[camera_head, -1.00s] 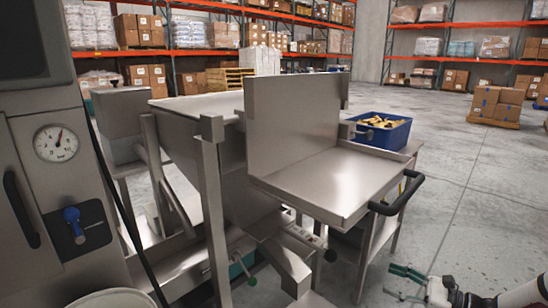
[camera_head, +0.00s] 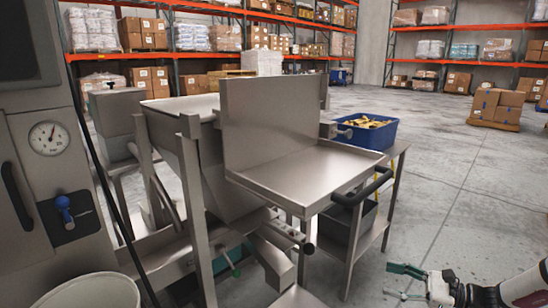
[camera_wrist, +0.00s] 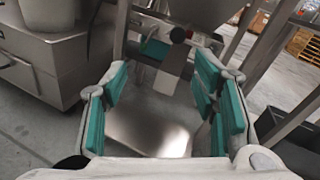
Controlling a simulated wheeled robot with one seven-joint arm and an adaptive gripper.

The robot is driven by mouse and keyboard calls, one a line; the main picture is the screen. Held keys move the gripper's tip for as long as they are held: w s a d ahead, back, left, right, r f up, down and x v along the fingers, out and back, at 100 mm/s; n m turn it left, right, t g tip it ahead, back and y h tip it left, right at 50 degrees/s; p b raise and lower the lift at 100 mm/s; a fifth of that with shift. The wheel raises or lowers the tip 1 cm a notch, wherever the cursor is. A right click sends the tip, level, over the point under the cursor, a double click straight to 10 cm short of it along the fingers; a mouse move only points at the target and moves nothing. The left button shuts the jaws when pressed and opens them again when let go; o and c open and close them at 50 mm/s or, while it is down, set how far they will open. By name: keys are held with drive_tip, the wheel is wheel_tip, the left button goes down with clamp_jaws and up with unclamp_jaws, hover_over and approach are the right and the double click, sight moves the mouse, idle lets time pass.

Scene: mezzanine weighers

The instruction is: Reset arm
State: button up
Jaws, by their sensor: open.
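My gripper (camera_head: 402,281) is at the lower right of the head view, with its green-padded fingers pointing left. It is open and empty, above the concrete floor and apart from the steel stand. In the wrist view my gripper (camera_wrist: 160,112) shows its green pads spread wide at left and right. Between them is a shiny steel surface (camera_wrist: 150,125), with nothing held.
A steel weighing stand with a tray (camera_head: 310,172) and black handle fills the middle. A blue bin (camera_head: 367,134) of yellow items sits behind it on a side table. A white bucket (camera_head: 95,292) is at lower left. Open floor (camera_head: 470,215) lies to the right.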

drive_tip(key=s+a+r+n+g+h, duration=0.7)
drive_tip(key=s+a+r+n+g, duration=0.3)
drive_tip(key=s+a+r+n, duration=0.6)
drive_tip(key=s+d+r+n+t+h, duration=0.15)
drive_tip(key=s+r+h, duration=0.25)
drive_tip(key=s, duration=0.8)
drive_tip(key=s+d+r+n+t+h, duration=0.1)
drive_tip(key=s+r+n+h, duration=0.25)
drive_tip(key=s, duration=0.85)
wheel_tip(320, 180, up, 25)
drive_tip(key=t+p, duration=0.3)
drive_tip(key=p, duration=2)
drive_tip(key=shift+d+r+t+h, duration=0.2)
drive_tip(key=shift+d+t+h, duration=0.05)
drive_tip(key=shift+t+h, duration=0.1)
drive_tip(key=shift+w, duration=0.15)
